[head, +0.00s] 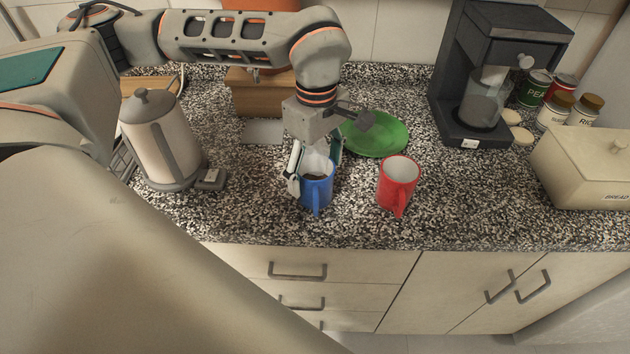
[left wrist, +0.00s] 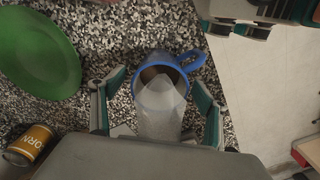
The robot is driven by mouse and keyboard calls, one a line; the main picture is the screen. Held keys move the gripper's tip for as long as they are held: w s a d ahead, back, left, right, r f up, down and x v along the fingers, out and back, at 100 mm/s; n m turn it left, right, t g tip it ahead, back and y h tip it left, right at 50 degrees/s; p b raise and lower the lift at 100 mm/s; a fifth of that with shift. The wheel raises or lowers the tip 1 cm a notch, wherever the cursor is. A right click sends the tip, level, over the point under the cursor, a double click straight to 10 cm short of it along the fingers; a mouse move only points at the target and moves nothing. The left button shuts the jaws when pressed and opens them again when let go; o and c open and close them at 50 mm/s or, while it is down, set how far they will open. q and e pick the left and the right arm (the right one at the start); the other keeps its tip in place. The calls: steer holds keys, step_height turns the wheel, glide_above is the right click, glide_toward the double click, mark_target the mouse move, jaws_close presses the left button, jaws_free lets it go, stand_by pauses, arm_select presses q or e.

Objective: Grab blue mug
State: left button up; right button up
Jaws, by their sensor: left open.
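The blue mug (head: 317,192) stands upright on the speckled counter, its handle toward the counter's front edge. In the left wrist view the blue mug (left wrist: 158,72) shows its rim, handle and a dark inside, partly covered by a pale translucent shape. My left gripper (head: 315,172) is open and lowered over the mug, one finger on each side. In the left wrist view the left gripper (left wrist: 160,95) has its fingers spread around the mug; I cannot tell whether they touch it.
A red mug (head: 398,184) stands to the right of the blue one. A green plate (head: 375,134) lies behind. A kettle (head: 160,140) stands left, a coffee machine (head: 480,75) back right, and a bread box (head: 585,165) far right. Counter between the red mug and bread box is clear.

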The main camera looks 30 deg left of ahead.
arm_select(q)
steer(key=shift+f, duration=0.85)
steer(key=shift+c, duration=0.3)
steer(key=c, duration=1.6)
steer(key=shift+o, duration=0.2)
